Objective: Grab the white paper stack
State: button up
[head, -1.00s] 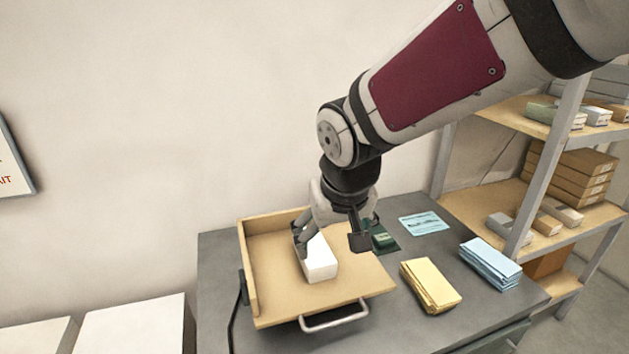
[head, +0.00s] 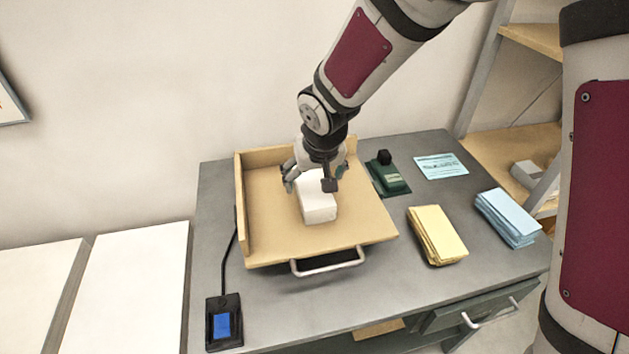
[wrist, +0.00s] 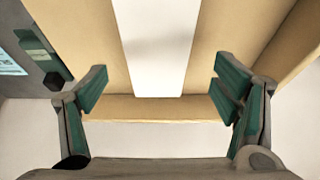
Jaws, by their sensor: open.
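The white paper stack (head: 317,205) lies in the wooden tray (head: 262,225) on the grey desk. It also shows in the wrist view as a white block (wrist: 158,45) running up from the middle, lying between the two fingers in the picture. My gripper (head: 314,178) is over the far part of the stack, with its fingers spread to either side. In the wrist view my gripper (wrist: 163,92) is open, its green-padded fingers well apart and clear of the stack's sides. The far end of the stack is partly hidden by my gripper in the head view.
The tray has raised walls at the left and back and a metal handle (head: 328,262) in front. A green stamp (head: 390,177), yellow envelopes (head: 437,235), blue envelopes (head: 507,217) and a blue card (head: 441,166) lie to the right. A blue-screened device (head: 224,322) sits front left.

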aim_at(313, 184)
jog(key=shift+x, duration=2.65)
jog(key=shift+w, duration=0.2)
jog(key=shift+c, duration=0.3)
jog(key=shift+r, duration=0.1)
jog(key=c, duration=1.7)
